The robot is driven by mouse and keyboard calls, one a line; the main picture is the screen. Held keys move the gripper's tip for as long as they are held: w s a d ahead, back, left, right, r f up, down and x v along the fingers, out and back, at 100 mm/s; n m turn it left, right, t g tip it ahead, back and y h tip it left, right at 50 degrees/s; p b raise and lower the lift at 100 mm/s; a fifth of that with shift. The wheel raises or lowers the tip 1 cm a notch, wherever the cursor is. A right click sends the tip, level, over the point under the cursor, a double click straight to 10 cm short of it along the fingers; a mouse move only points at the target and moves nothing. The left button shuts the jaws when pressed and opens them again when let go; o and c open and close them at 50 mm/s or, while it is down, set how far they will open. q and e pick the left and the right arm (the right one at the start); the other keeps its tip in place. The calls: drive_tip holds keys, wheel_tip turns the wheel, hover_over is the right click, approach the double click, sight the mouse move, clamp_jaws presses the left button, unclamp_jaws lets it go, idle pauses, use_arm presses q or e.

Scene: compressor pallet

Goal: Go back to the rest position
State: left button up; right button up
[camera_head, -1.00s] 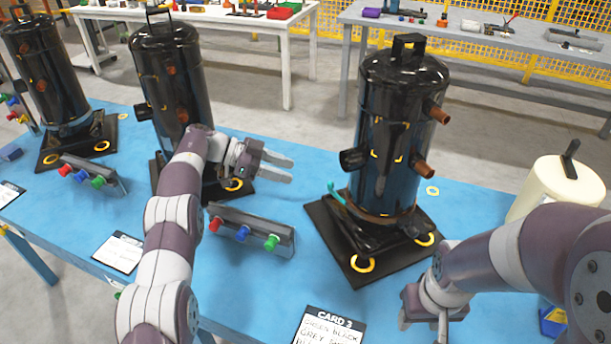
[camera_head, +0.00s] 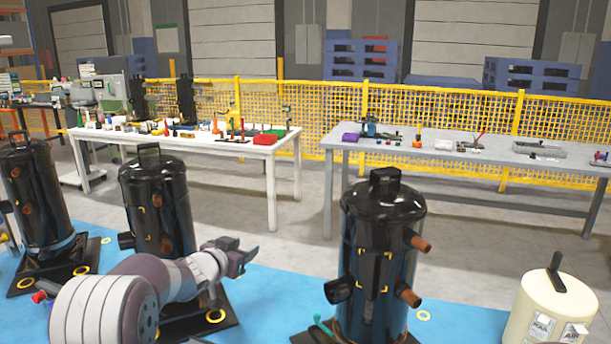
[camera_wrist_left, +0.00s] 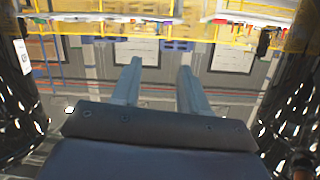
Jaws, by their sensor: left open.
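My left gripper (camera_head: 243,256) is open and empty in the head view. It is above the blue table (camera_head: 278,298), in front of and to the right of the middle black compressor (camera_head: 158,205). In the left wrist view its two grey fingers (camera_wrist_left: 158,88) stand apart with nothing between them. Dark shiny compressor sides show at both edges of that view. My right gripper is out of the head view.
A black compressor with copper ports (camera_head: 378,240) stands right of my left gripper. Another black compressor (camera_head: 42,195) is at far left, and a cream tank (camera_head: 548,315) at right. Behind are a white table (camera_head: 270,150), a grey table (camera_head: 560,190) and a yellow fence (camera_head: 440,110).

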use_arm(q)
drive_tip(key=s+a+f+n+g+y, duration=0.15)
drive_tip(key=s+f+g, duration=0.3)
drive_tip(key=s, duration=0.85)
drive_tip(key=s+a+f+n+g+y, duration=0.15)
drive_tip(key=s+f+g, duration=0.3)
drive_tip(key=s, duration=0.85)
drive_tip(key=s+f+n+g+y, duration=0.25)
drive_tip(key=s+f, duration=0.35)
drive_tip(key=s, duration=0.7)
wheel_tip(320, 180, up, 13)
drive_tip(key=g+p, duration=0.1)
drive_tip(key=p, duration=1.2)
drive_tip(key=shift+s+h, duration=0.35)
drive_tip(key=shift+s, duration=0.1)
drive_tip(key=shift+m, duration=0.25)
